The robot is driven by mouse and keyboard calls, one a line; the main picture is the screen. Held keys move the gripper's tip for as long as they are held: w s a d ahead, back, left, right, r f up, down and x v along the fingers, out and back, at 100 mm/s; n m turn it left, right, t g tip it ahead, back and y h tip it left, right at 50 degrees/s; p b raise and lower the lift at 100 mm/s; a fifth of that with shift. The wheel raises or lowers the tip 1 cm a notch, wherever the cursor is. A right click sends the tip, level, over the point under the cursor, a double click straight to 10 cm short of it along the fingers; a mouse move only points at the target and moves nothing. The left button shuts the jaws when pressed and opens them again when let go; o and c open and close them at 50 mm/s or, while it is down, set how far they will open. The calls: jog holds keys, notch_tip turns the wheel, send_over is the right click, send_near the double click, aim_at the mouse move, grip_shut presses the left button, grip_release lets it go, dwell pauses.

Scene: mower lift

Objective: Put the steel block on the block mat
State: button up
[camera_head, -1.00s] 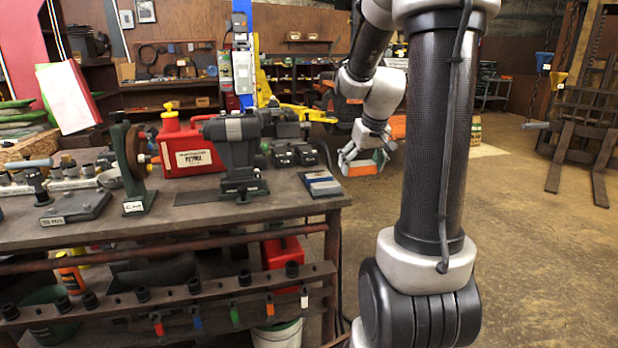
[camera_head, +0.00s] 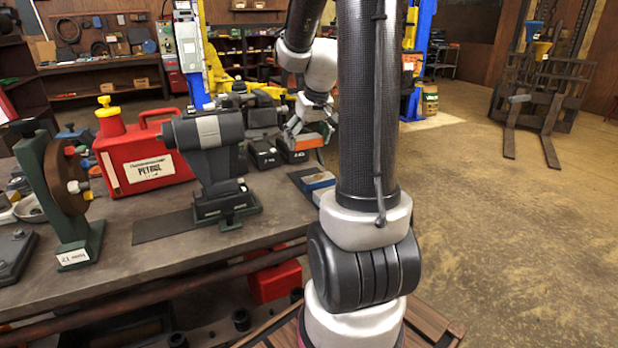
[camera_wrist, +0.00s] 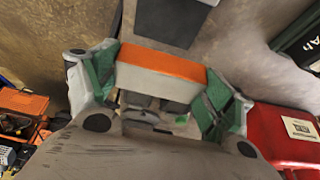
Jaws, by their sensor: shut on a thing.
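My gripper (camera_head: 312,138) is shut on a block with an orange face and pale grey side, which I take as the steel block (camera_wrist: 160,64). In the wrist view, the green pads of my gripper (camera_wrist: 158,92) press its two ends. In the head view, the block (camera_head: 304,142) is partly hidden by the fingers. It is held up near the bench's far right end. A dark slab (camera_wrist: 170,22) shows ahead in the wrist view.
A red petrol can (camera_head: 145,160), a grey vise-like tool (camera_head: 208,150) and dark battery boxes (camera_head: 265,153) stand on the bench close to my gripper. The can also shows in the wrist view (camera_wrist: 285,140). The floor to the right is open before a fork frame (camera_head: 545,100).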

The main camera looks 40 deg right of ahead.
aim_at(306, 173)
notch_tip(306, 173, down, 9)
dwell(0.4)
jog(key=o, duration=1.3)
jog(key=shift+f, duration=0.15)
jog(key=shift+c, duration=0.2)
jog(key=v, duration=1.1)
jog(key=shift+s+r, duration=0.1)
jog(key=shift+r, duration=0.3)
jog(key=s+a+r+n+y, duration=0.1)
jog(key=s+a+r+n, duration=0.2)
jog(key=s+a, duration=1.3)
notch_tip(306, 173, up, 3)
jog(key=shift+f, duration=0.1)
